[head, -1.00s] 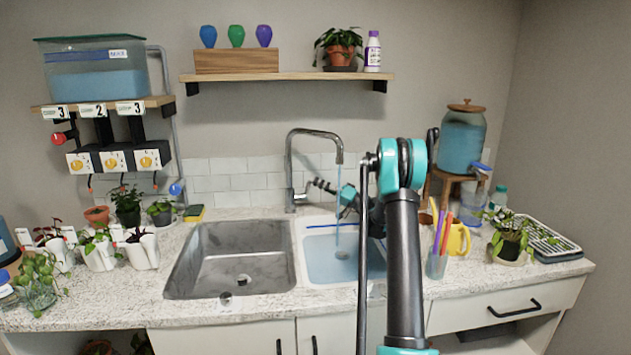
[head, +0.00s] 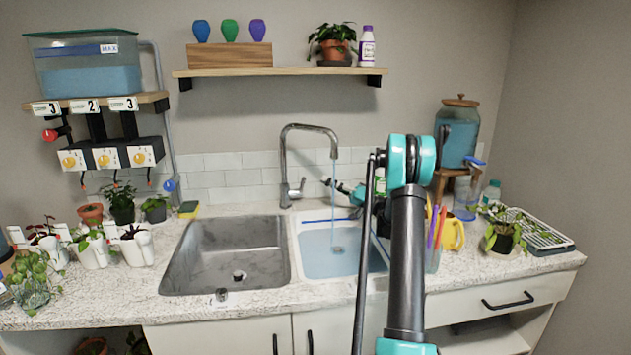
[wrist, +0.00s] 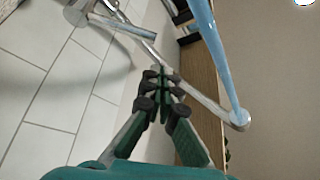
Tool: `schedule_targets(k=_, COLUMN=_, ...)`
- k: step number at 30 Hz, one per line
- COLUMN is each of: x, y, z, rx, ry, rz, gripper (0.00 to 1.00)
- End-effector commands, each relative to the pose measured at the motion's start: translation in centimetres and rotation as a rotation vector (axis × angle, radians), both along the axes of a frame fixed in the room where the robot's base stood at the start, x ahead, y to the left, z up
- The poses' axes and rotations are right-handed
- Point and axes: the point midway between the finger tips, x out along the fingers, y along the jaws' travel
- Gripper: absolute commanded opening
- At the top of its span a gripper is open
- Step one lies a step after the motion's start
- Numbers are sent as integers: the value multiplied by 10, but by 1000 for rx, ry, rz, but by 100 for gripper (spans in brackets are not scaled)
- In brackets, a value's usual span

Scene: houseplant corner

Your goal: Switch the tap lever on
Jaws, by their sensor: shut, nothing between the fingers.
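The chrome tap (head: 284,150) stands behind the sinks, and a stream of water (head: 334,205) runs from its spout into the white basin (head: 362,266). Its lever (head: 300,185) sticks up and out from the right side of the tap's base. In the wrist view the lever (wrist: 122,28) is at the upper left, and the spout end (wrist: 239,118) with its water is at the right. My gripper (head: 325,181) is shut and empty, a little right of the lever and apart from it. In the wrist view its fingertips (wrist: 160,75) meet between lever and spout.
The metal sink (head: 230,262) is left of the basin. Right of my arm stand a cup of pens (head: 432,260), a yellow mug (head: 452,235) and a potted plant (head: 503,238). A yellow sponge (head: 189,208) lies left of the tap. A shelf (head: 280,72) hangs above.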

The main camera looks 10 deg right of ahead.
Motion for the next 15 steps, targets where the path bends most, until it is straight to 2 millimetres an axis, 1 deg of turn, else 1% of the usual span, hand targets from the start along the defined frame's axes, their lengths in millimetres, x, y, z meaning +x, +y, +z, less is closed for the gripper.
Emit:
schedule_targets(k=1, x=-4, y=-13, z=0, rx=0, ry=0, rz=-5, gripper=0)
schedule_targets(k=6, x=-17, y=-45, z=0, rx=1, ry=-1, rz=-5, gripper=0)
schedule_targets(k=10, x=-25, y=-62, z=1, rx=1, ry=0, rz=-3, gripper=0)
schedule_targets(k=15, x=-30, y=-73, z=1, rx=2, ry=-1, rz=-2, gripper=0)
